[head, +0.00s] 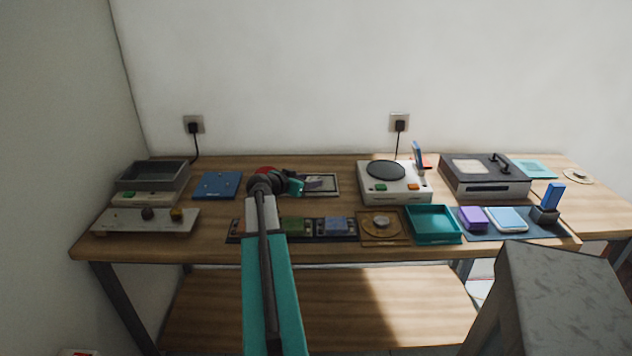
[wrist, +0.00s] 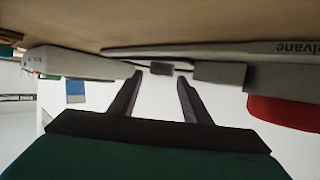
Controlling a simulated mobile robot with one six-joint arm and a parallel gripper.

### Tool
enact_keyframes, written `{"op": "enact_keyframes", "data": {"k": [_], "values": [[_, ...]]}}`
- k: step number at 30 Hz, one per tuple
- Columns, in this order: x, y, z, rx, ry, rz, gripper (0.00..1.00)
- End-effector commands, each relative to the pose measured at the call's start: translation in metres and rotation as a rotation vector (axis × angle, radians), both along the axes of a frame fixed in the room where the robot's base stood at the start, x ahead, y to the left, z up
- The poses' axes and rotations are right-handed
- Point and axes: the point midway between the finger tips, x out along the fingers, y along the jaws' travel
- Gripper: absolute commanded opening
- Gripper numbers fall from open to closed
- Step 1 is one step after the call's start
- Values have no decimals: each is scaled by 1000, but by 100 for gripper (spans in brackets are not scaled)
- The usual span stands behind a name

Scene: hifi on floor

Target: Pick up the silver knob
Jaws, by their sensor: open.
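I cannot tell for sure which thing is the silver knob. A small round pale piece (head: 381,222) sits on a brown square tray at the front middle of the table. My gripper (head: 296,187) is over the back middle of the table, away from these. In the wrist view my gripper (wrist: 160,80) is open, its two dark fingers apart. A small grey block (wrist: 160,69) shows beyond the fingertips, and I see nothing held.
A white device (head: 395,195) with a dark disc and a grey record player (head: 484,175) stand to the right. A teal tray (head: 433,239) is at the front. A red round thing (wrist: 285,112) is close on the right in the wrist view.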

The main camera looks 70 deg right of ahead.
Motion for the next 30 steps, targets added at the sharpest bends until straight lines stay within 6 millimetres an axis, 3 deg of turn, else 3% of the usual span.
{"op": "enact_keyframes", "data": {"k": [9, 27, 30], "values": [[-7, -28, -12, 1, 0, -2, 44], [-8, -30, -13, 1, -1, -1, 44], [-8, -30, -13, 1, 0, -2, 30]]}}
